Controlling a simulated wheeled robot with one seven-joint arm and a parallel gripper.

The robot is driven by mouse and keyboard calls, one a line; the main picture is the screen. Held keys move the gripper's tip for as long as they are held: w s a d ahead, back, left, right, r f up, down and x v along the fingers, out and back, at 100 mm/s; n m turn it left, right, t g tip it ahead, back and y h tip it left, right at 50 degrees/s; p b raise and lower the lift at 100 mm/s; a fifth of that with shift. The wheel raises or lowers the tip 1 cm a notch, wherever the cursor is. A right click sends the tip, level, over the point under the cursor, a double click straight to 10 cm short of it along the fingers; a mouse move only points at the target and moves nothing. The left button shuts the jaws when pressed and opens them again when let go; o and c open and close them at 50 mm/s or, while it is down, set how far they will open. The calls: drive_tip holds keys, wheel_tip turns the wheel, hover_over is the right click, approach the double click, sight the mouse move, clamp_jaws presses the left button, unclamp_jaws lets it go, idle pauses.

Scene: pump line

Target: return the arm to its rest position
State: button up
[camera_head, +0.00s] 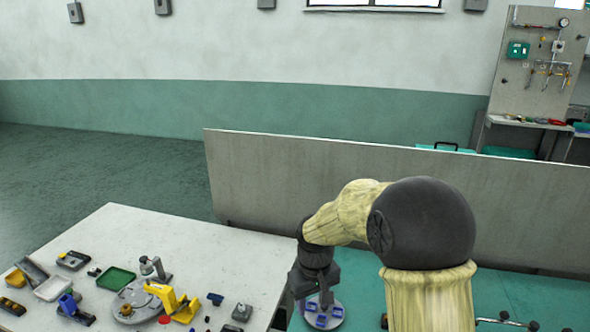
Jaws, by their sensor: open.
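My arm (350,210) is bent, with its dark elbow joint (422,222) at right of centre. Its forearm reaches left and down. My gripper (312,300) points down at the right edge of the white table. It is open, and I see nothing held between its fingers. The fingertips are small and partly hidden against a grey round tray (338,320) with blue pieces. I cannot tell whether they touch it.
The white table (215,256) holds a green tray (116,279), a yellow fixture (172,301), a grey round base (122,308) and several small parts at left. A grey panel (270,180) stands behind. A tool board (530,70) stands at back right. Open floor (80,170) lies at left.

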drive_tip(key=s+d+m+t, duration=0.1)
drive_tip(key=s+d+m, duration=0.1)
drive_tip(key=s+d, duration=0.3)
drive_tip(key=s+d+m+t, duration=0.1)
drive_tip(key=s+d+m, duration=0.2)
drive_tip(key=s+d, duration=0.3)
drive_tip(key=s, duration=0.4)
drive_tip(key=shift+s+r, duration=0.25)
drive_tip(key=shift+r, duration=0.05)
